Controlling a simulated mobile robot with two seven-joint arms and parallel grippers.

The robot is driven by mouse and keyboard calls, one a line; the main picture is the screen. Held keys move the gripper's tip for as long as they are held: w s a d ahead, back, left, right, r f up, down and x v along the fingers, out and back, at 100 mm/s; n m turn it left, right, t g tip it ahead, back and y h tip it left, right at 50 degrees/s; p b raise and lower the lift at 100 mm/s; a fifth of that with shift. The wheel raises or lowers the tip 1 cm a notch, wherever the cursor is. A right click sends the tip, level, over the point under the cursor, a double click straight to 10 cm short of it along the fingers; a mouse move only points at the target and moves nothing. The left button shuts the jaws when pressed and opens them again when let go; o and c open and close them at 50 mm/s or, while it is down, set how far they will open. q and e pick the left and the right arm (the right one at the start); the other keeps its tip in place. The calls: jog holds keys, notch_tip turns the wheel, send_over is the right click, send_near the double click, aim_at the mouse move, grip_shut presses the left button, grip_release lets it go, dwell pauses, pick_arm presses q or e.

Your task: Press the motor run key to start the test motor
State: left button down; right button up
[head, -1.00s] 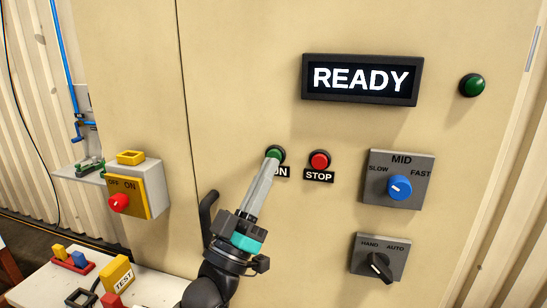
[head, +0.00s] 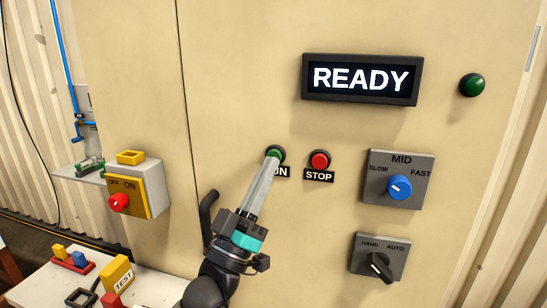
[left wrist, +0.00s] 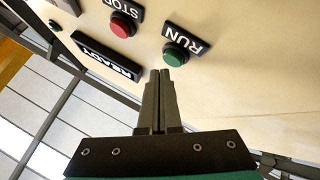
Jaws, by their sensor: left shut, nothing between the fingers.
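The green run key (head: 275,152) is on the beige cabinet front, left of the red stop key (head: 319,160). Its label is partly covered by my gripper in the head view; the left wrist view shows the RUN plate (left wrist: 186,39) and the green key (left wrist: 174,55). My left gripper (head: 272,162) is shut and empty, its fingertips at the lower edge of the green key. In the left wrist view the fingertips (left wrist: 160,73) lie just short of the key; I cannot tell whether they touch it. The display (head: 360,80) reads READY. My right gripper is not in view.
A speed knob (head: 400,188) points near MID, with a hand/auto switch (head: 379,267) below it. A round green lamp (head: 472,85) is at upper right. A yellow box with a red switch (head: 119,202) stands out at left, above a bench (head: 60,285) with small parts.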

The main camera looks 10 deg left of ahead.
pick_arm(q)
jog(key=shift+w, duration=0.35)
jog(key=shift+w, duration=0.4)
dwell(0.5)
jog(key=shift+s, duration=0.15)
jog(key=shift+s+p, duration=0.3)
jog(key=shift+s, duration=0.4)
jog(key=s+p, duration=0.2)
jog(key=s, duration=0.3)
jog(key=shift+a, duration=0.1)
dwell(0.7)
